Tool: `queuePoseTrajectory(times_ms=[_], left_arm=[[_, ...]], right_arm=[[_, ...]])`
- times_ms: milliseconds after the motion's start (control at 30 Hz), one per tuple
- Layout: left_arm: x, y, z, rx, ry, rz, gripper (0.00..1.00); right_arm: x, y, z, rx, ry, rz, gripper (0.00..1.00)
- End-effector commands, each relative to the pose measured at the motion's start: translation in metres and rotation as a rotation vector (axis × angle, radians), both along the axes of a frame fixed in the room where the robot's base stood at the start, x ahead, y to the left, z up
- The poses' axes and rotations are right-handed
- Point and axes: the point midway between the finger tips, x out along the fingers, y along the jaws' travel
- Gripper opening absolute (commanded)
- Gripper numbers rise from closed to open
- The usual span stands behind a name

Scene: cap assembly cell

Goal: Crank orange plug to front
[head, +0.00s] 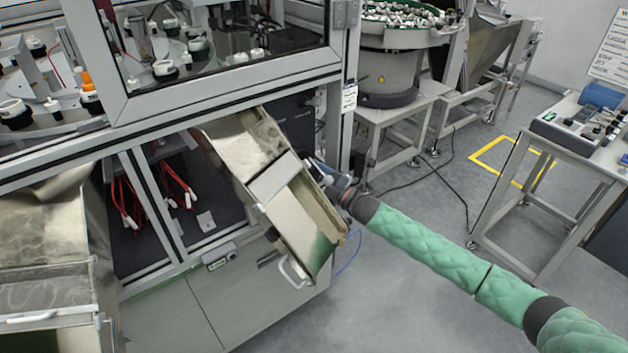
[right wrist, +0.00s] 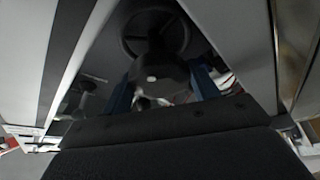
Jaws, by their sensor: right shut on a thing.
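A small orange plug (head: 86,78) stands on the round indexing table behind the machine's window frame, at the far left of the head view. My right gripper (head: 316,163) is at the machine's side, just behind the metal chute. In the right wrist view its blue fingers (right wrist: 163,88) are shut on a dark grey crank handle (right wrist: 158,75). A round black wheel (right wrist: 155,30) shows beyond the handle. In the head view the crank is hidden behind the chute and the gripper. My left gripper is not in view.
The open metal chute (head: 302,222) sticks out close to my right arm. A second metal chute (head: 45,240) is at the left. A bowl feeder (head: 390,65) stands behind, and a control panel table (head: 575,130) at the right.

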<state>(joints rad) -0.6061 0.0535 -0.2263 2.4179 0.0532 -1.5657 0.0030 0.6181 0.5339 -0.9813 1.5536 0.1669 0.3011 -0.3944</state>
Motion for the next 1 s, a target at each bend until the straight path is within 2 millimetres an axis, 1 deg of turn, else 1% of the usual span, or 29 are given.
queuePoseTrajectory(times_ms=[33,233,500,867,900,967,1000], left_arm=[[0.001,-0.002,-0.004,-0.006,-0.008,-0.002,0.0],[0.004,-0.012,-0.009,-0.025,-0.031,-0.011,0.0],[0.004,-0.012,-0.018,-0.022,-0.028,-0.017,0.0],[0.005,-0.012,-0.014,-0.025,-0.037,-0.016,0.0],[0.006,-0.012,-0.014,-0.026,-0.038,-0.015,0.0],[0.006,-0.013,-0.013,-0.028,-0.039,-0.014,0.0],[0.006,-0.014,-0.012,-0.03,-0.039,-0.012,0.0]], right_arm=[[0.0,-0.001,-0.004,0.021,0.017,-0.002,0.37],[0.0,-0.001,-0.003,0.086,0.066,-0.002,0.37],[0.0,-0.001,-0.002,0.119,0.09,-0.002,0.37],[0.0,-0.001,-0.002,0.119,0.091,-0.003,0.37],[0.0,-0.001,-0.002,0.12,0.09,-0.002,0.68],[0.0,-0.001,-0.002,0.12,0.09,-0.002,0.79],[0.0,-0.001,-0.002,0.12,0.09,-0.002,0.82]])
